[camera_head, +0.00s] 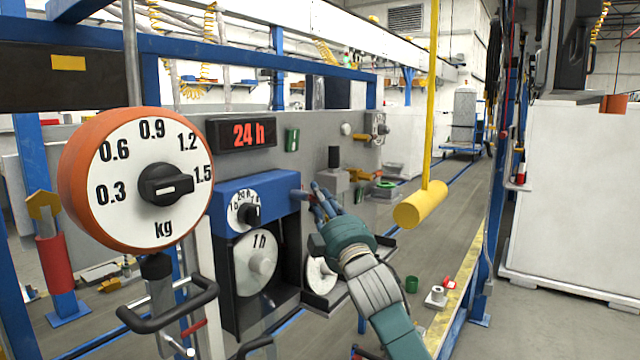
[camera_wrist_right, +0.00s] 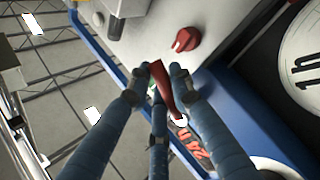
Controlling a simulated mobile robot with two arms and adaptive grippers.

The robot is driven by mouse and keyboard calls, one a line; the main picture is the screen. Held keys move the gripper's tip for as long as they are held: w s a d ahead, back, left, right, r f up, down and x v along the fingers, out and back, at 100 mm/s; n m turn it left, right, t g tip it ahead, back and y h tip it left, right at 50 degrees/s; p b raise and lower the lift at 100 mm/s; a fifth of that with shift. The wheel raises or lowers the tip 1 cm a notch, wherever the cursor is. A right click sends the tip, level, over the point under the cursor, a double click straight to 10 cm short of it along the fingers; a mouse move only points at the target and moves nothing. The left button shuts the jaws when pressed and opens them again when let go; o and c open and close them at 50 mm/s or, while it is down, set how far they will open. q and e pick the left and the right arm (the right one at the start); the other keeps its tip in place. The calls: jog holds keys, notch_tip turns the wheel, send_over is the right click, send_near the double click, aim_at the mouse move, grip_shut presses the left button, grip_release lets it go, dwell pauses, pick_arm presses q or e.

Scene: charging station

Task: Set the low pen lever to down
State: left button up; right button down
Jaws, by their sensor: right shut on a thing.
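A dark red lever (camera_wrist_right: 163,84) shows in the wrist view between the fingers of my right gripper (camera_wrist_right: 160,85). It has a slim, tapering handle. I take it to be the low pen lever, but no label for it is readable. In the head view my right gripper (camera_head: 314,193) is at the right side of the blue-topped instrument box (camera_head: 240,186), shut on the lever. The fingers hide most of the lever in the head view, so its exact setting cannot be told. My left gripper is not in view.
A red knob (camera_wrist_right: 186,39) sits on the pale panel close to my right fingers. A large orange-rimmed kg dial (camera_head: 130,215) stands at the left front. A yellow cylinder (camera_head: 420,205) hangs right of my right gripper. A red 24 h display (camera_head: 241,134) is above the box.

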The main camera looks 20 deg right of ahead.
jog(key=m+g+p, duration=0.1)
jog(key=p, duration=0.1)
jog(key=m+h+p, duration=0.1)
jog(key=m, duration=0.1)
jog(key=shift+s+a+f+g+p, duration=0.15)
jog(key=shift+f+g+p, duration=0.25)
jog(key=shift+f+m+h+p, duration=0.25)
jog(key=shift+m+h+p, duration=0.05)
jog(key=shift+m+p, duration=0.1)
jog(key=shift+f+g, duration=0.1)
jog(key=shift+g, duration=0.2)
